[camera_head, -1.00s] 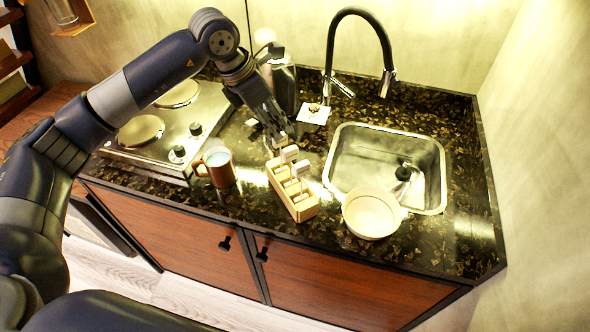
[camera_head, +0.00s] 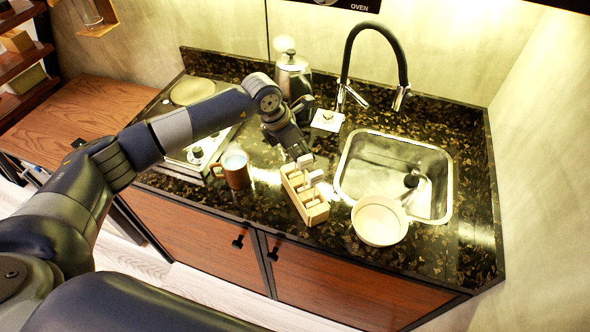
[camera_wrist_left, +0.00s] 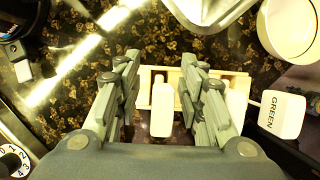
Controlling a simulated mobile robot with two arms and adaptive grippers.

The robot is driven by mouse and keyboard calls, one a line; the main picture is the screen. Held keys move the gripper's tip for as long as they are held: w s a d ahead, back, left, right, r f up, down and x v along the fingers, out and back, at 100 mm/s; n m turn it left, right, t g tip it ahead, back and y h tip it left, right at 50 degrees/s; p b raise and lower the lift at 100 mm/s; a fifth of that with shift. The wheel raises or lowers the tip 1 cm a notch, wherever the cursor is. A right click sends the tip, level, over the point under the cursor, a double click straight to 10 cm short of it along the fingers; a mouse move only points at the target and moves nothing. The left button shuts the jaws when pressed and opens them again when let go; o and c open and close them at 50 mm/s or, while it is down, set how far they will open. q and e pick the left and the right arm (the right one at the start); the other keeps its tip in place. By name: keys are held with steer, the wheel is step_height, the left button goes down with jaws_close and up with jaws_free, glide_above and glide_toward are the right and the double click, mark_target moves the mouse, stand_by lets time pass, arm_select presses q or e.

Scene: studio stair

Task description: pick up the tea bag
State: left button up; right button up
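A pale wooden rack (camera_head: 315,213) stands on the dark stone counter and holds white tea bags. One tea bag (camera_head: 313,178) with a pale tag shows in the head view; another at the rack's far end is partly hidden by my left gripper (camera_head: 297,152). In the left wrist view, the open left gripper (camera_wrist_left: 160,62) has a white tea bag (camera_wrist_left: 162,108) between its fingers, with gaps on both sides. A second tea bag (camera_wrist_left: 236,104) and a tag reading GREEN (camera_wrist_left: 282,114) are right of the fingers. My right gripper is not in view.
A brown mug (camera_head: 236,176) stands left of the rack, a cream bowl (camera_head: 379,221) to its right. The sink (camera_head: 437,207) with its black tap (camera_head: 375,28) is behind the bowl. A metal canister (camera_head: 292,75) and white card (camera_head: 327,121) stand behind; the hob (camera_head: 190,92) is left.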

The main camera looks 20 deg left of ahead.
arm_select(q)
steer(key=shift+s+d, duration=0.1)
jaws_close()
